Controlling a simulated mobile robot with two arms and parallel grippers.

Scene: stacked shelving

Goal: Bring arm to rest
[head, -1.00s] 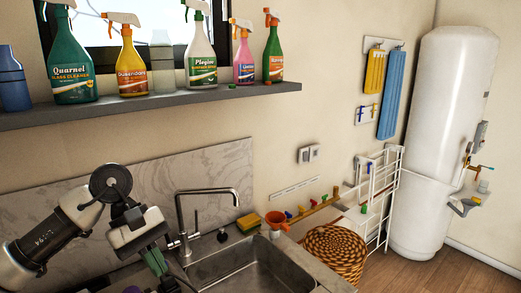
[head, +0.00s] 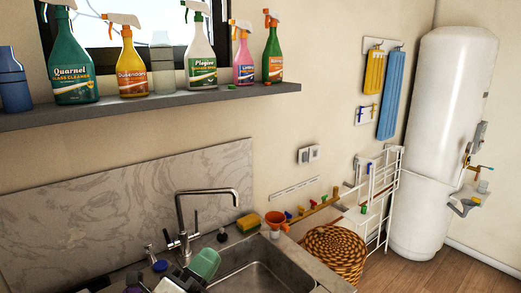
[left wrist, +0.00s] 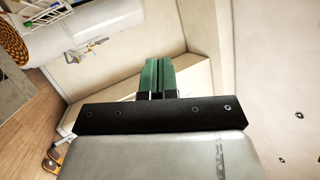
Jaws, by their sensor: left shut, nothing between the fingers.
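My left gripper (head: 205,262) shows low in the head view. Its green fingers are in front of the left edge of the sink, and most of the arm is out of the picture below. In the left wrist view its two green fingers (left wrist: 159,74) lie side by side, shut, with nothing between them. A pale wall corner lies beyond the fingertips. My right gripper is not in view.
The metal sink (head: 258,278) and tap (head: 183,225) are close to the left gripper. Above is a shelf (head: 150,109) of spray bottles. A woven basket (head: 334,252), white rack (head: 381,200) and water heater (head: 445,130) stand to the right.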

